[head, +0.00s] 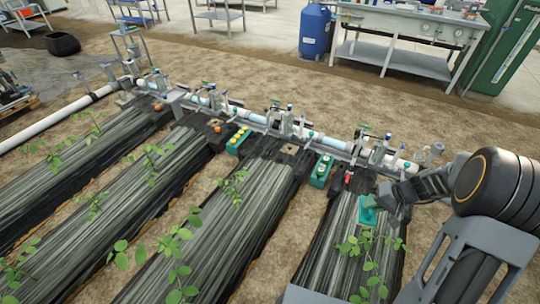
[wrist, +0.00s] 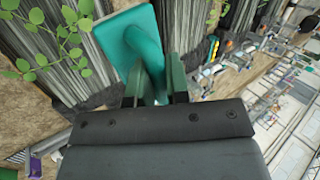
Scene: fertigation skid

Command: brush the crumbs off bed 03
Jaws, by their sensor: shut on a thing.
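My gripper (head: 384,199) is shut on a teal brush-like tool (head: 368,214) above the upper part of the rightmost bed (head: 325,245). The wrist view shows the tool's handle between the two dark fingers (wrist: 160,88) and its flat teal head (wrist: 128,42) over the striped film of the bed. I cannot tell whether the head touches the film. Its underside is hidden. No bed number is readable, so I cannot tell which bed is 03. No crumbs can be made out at this size.
Seedlings (head: 370,265) grow along the rightmost bed, close to the tool. A pipe with valves (head: 290,125) runs across the bed heads. Green trays (head: 322,170) and (head: 237,140) stand between beds. A blue drum (head: 314,32) and a bench (head: 405,45) stand behind.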

